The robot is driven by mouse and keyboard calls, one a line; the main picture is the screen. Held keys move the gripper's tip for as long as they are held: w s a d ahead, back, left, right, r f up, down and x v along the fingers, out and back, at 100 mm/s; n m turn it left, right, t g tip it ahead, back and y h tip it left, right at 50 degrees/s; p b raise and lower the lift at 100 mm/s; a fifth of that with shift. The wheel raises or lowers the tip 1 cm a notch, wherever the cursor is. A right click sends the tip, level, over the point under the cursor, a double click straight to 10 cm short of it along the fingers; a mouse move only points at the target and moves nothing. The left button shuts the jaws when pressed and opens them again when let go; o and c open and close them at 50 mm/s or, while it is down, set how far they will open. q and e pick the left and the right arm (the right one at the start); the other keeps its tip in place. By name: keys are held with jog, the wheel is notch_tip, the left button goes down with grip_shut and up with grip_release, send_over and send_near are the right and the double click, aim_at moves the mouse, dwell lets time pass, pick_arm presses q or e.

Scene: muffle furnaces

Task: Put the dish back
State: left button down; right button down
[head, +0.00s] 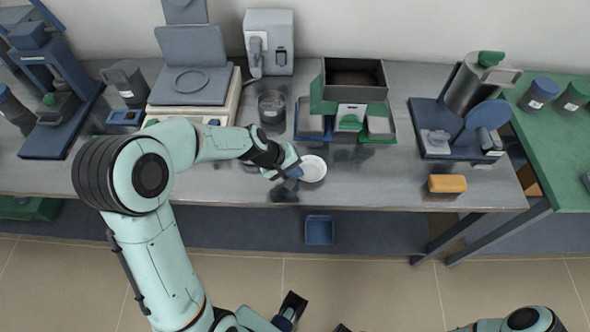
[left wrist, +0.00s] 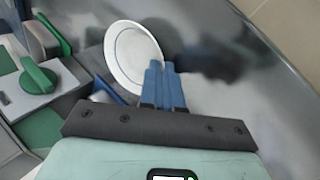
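The dish (head: 313,168) is small, round and white, near the front middle of the grey bench. It also shows in the left wrist view (left wrist: 131,52), just beyond my fingertips. My left gripper (head: 294,171) reaches it from the left. In the left wrist view its blue fingers (left wrist: 161,68) are close together and overlap the dish's near rim, so they look shut on it. I cannot tell whether the dish touches the bench or hangs just above it.
A balance-like device (head: 192,85) is behind my left arm. An orange block (head: 447,184) lies to the right. The bench between dish and block is clear. A blue bin (head: 319,230) is below the front edge.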

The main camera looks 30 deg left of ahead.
pick_arm(q)
jog(key=c, duration=1.6)
grip_release()
jog(key=shift+f, duration=0.1)
jog(key=shift+s+a+r, duration=0.1)
jog(key=shift+r, duration=0.35)
jog(key=p+v, duration=0.1)
jog(key=v, duration=1)
jog(key=shift+s+r+p, duration=0.15)
jog(key=shift+r+p, duration=0.05)
jog(key=shift+p, duration=0.2)
